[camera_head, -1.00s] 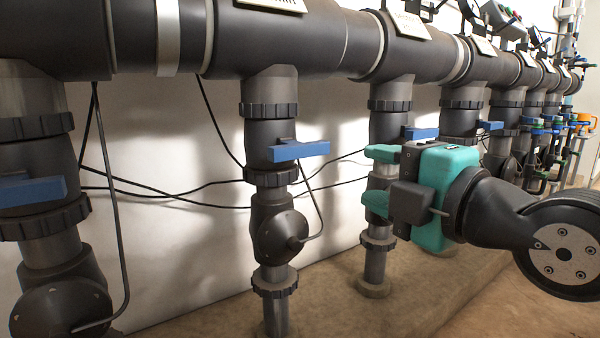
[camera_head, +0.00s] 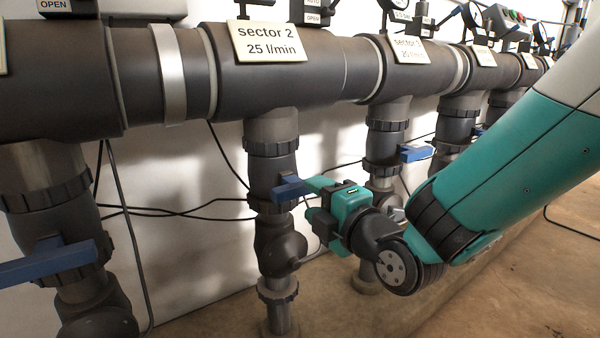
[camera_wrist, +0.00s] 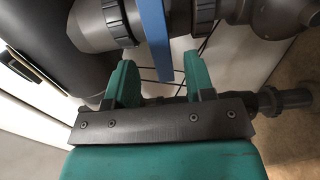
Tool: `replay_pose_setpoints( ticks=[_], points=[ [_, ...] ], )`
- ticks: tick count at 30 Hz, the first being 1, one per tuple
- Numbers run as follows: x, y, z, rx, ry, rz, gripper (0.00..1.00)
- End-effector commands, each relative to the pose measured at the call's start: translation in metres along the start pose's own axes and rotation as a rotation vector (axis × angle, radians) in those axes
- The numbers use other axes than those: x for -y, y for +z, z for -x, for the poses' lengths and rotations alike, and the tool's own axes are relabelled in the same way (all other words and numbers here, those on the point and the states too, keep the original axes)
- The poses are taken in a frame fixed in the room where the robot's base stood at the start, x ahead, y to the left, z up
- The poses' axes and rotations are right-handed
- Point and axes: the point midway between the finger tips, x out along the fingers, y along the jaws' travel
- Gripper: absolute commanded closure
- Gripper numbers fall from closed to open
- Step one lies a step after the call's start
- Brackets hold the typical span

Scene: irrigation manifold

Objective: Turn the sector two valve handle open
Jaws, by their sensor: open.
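The sector two valve handle (camera_head: 289,189) is a blue lever on the dark vertical pipe under the "sector 2, 25 l/min" sign (camera_head: 267,41). It sticks out sideways, across the pipe. My teal gripper (camera_head: 315,200) is at the handle's free end, coming from the right. In the wrist view the blue handle (camera_wrist: 153,32) reaches down between the two teal fingers (camera_wrist: 158,64). The fingers are open, with a visible gap on each side of the handle. In the head view the lower finger is partly hidden.
Similar blue handles sit on the neighbouring pipes, one at near left (camera_head: 48,262) and one at right under sector 3 (camera_head: 415,152). A thick horizontal main pipe (camera_head: 300,75) runs above. Thin black cables hang along the white wall behind. The floor at right is clear.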

Motion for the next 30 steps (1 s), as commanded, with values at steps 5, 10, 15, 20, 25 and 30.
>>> replay_pose_setpoints(
  ticks=[5, 10, 15, 20, 25, 30],
  points=[
    [0.003, 0.000, -0.033, -0.001, 0.002, 0.000, 0.51],
    [0.001, 0.000, -0.050, -0.001, 0.001, -0.001, 0.51],
    [0.001, 0.000, -0.054, 0.000, 0.000, 0.000, 0.51],
    [0.000, 0.000, -0.054, 0.000, 0.000, 0.000, 0.51],
    [0.000, 0.000, -0.054, 0.000, 0.000, -0.001, 0.86],
    [0.000, 0.000, -0.054, 0.000, 0.000, -0.001, 0.98]
  ],
)
